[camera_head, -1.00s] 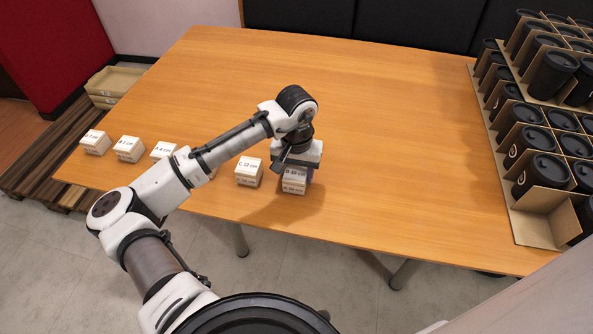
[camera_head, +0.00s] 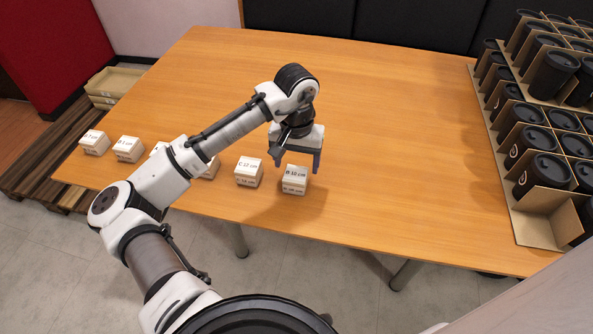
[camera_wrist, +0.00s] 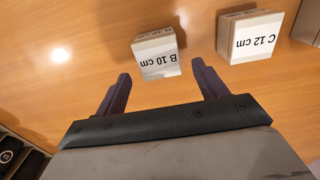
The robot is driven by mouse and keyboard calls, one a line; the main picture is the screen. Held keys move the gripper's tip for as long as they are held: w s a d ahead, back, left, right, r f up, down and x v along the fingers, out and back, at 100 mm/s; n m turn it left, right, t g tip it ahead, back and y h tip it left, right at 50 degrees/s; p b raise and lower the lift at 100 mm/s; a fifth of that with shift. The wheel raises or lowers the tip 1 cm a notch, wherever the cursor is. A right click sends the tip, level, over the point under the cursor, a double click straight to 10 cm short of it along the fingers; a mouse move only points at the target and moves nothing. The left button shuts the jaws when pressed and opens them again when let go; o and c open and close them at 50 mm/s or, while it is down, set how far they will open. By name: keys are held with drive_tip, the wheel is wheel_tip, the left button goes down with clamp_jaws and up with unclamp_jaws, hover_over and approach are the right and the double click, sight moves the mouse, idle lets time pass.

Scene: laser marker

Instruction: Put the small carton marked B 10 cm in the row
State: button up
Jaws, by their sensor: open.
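The small white carton marked B 10 cm (camera_head: 295,181) stands upright on the table at the right end of a row of similar cartons. Its label also shows in the wrist view (camera_wrist: 158,64), just beyond my fingertips. My gripper (camera_head: 296,167) is open and empty, above and behind this carton, with its two dark purple fingers spread wider than the carton. No contact with it shows. The carton marked C 12 cm (camera_head: 248,173) stands to its left with a gap between them; in the wrist view it is on the right (camera_wrist: 250,38).
More white cartons (camera_head: 128,149) line the table's near left side, some partly hidden behind my arm. A cardboard rack of black lidded cups (camera_head: 540,140) fills the right side. The middle and back of the wooden table (camera_head: 400,110) are clear.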

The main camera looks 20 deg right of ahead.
sight(297, 170)
wheel_tip(297, 170, up, 8)
drive_tip(key=shift+f, duration=0.2)
drive_tip(key=shift+d+r, duration=0.1)
